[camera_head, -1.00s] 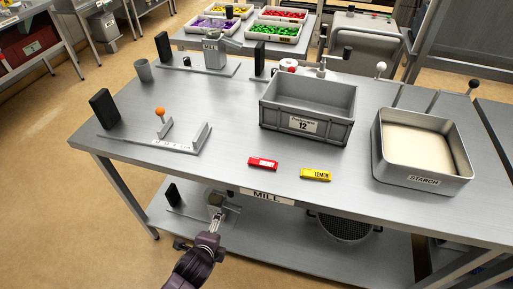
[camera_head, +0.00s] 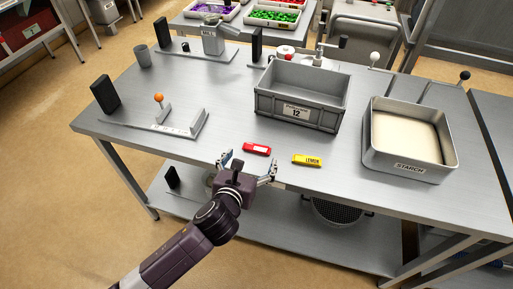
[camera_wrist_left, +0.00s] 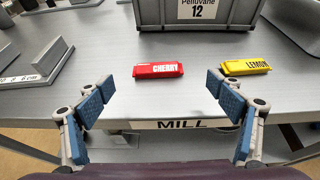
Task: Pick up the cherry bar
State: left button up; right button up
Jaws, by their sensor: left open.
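The cherry bar (camera_head: 257,148) is a small red bar lying flat near the front edge of the steel table. In the left wrist view the cherry bar (camera_wrist_left: 158,70) shows its white CHERRY lettering, ahead of the fingers and between them. My left gripper (camera_head: 248,170) is open and empty at the table's front edge, just short of the bar and not touching it. Its two blue-padded fingers are spread wide in the left wrist view (camera_wrist_left: 158,100). My right gripper is in neither view.
A yellow lemon bar (camera_head: 307,160) lies just right of the cherry bar. A grey crate (camera_head: 297,108) marked 12 stands behind them. A starch tray (camera_head: 408,168) is at the right. A measuring fixture (camera_head: 185,130) with an orange knob is at the left.

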aim_at(257, 147)
pick_arm(q)
jog(key=shift+a+f+p+x, duration=0.15)
jog(key=shift+p+x, duration=0.1)
jog(key=shift+x, duration=1.45)
jog(key=shift+a+f+p+x, duration=0.15)
jog(key=shift+p+x, duration=0.1)
jog(key=shift+x, duration=1.45)
jog(key=shift+r, duration=0.1)
jog(key=c, duration=1.2)
